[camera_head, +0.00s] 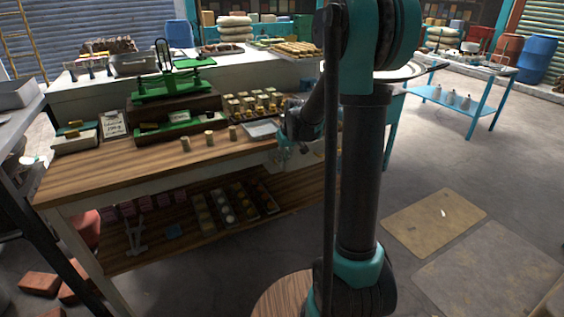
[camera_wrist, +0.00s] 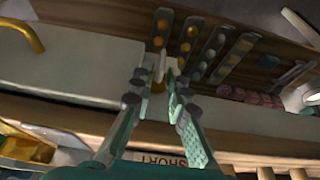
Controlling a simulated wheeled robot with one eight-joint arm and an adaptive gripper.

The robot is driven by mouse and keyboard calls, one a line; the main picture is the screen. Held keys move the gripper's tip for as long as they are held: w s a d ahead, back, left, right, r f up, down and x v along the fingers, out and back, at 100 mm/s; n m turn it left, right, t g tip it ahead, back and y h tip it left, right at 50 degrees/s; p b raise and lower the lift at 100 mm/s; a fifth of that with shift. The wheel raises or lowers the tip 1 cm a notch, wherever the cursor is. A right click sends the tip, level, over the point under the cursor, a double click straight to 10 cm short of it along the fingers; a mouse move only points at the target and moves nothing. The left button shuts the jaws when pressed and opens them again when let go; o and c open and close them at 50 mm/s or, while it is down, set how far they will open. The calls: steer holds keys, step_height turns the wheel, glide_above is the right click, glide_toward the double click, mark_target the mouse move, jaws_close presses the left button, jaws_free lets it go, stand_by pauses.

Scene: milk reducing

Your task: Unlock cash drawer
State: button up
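My gripper (camera_head: 284,152) is at the right end of the wooden counter, low beside its front edge, partly behind my own arm in the head view. In the wrist view my gripper's fingers (camera_wrist: 157,82) converge on a small pale and brass-coloured piece (camera_wrist: 158,80), which looks like the key. Its exact shape is too small to tell. The pale front panel (camera_wrist: 75,62), apparently the cash drawer front, lies just beyond the fingertips. A brass handle (camera_wrist: 22,34) is on it at the upper left. I cannot tell whether the key is in a lock.
The counter top (camera_head: 110,168) carries a green scale (camera_head: 172,88), small brass weights (camera_head: 209,137) and wooden trays. The lower shelf (camera_head: 160,252) holds trays of eggs or produce and pink boxes. A round wooden stool (camera_head: 282,296) stands near my base. Open floor lies to the right.

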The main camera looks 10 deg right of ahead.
steer(key=shift+x, duration=1.15)
jaws_close()
steer(key=shift+d, duration=0.1)
steer(key=shift+w+d+f+m+g+y, duration=0.1)
steer(key=shift+d+f+m+g+y, duration=0.3)
steer(key=shift+y, duration=1.85)
steer(key=shift+w+d+m+g+y, duration=0.1)
steer(key=shift+m+g+y, duration=0.55)
steer(key=shift+y, duration=1.65)
steer(key=shift+w+d+f+m+g+y, duration=0.1)
steer(key=shift+d+f+m+g+y, duration=0.4)
steer(key=shift+y, duration=1.75)
steer(key=shift+a+r+m, duration=0.25)
